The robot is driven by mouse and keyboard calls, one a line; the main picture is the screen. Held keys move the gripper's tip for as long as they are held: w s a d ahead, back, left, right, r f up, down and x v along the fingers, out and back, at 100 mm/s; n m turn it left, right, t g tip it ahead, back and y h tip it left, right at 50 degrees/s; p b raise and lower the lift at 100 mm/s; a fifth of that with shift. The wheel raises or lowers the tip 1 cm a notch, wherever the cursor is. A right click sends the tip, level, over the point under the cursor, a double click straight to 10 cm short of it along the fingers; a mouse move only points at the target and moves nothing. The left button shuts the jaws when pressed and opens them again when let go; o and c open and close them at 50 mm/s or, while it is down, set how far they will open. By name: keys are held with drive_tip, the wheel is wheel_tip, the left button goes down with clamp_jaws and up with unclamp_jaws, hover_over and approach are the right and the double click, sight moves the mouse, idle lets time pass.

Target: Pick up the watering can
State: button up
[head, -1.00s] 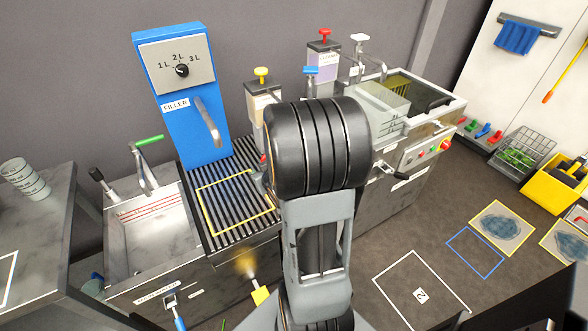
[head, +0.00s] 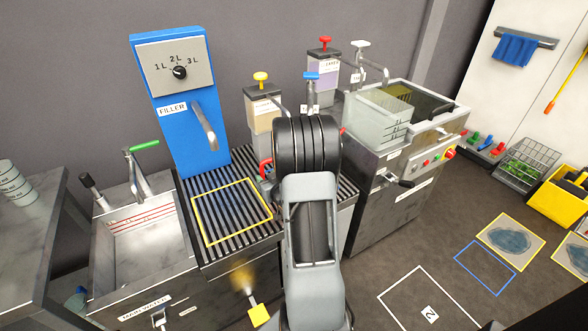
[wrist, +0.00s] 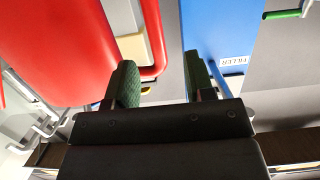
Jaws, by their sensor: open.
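The red watering can is mostly hidden behind my arm in the head view, where a small red curved part (head: 266,168) shows at the arm's left edge, by the slatted rack. In the wrist view a large red body (wrist: 60,50), which looks like the can, fills the upper left, with a thin red loop like a handle on its right side. My gripper (wrist: 160,62) is open, its two green-padded fingers apart. The left finger overlaps the lower part of the red loop in the picture; I cannot tell whether they touch. The head view hides my gripper behind the arm.
The blue filler (head: 180,100) with its spout stands behind the slatted rack (head: 205,182), which bears a yellow outline. A sink (head: 140,245) is at left. Pump bottles (head: 263,112) and a steel unit (head: 385,185) stand at right. The floor at lower right is open.

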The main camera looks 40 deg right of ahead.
sight(263, 172)
drive_tip(key=shift+x, duration=2.85)
drive_tip(key=shift+s+d, duration=0.1)
drive_tip(key=shift+c, duration=0.5)
clamp_jaws()
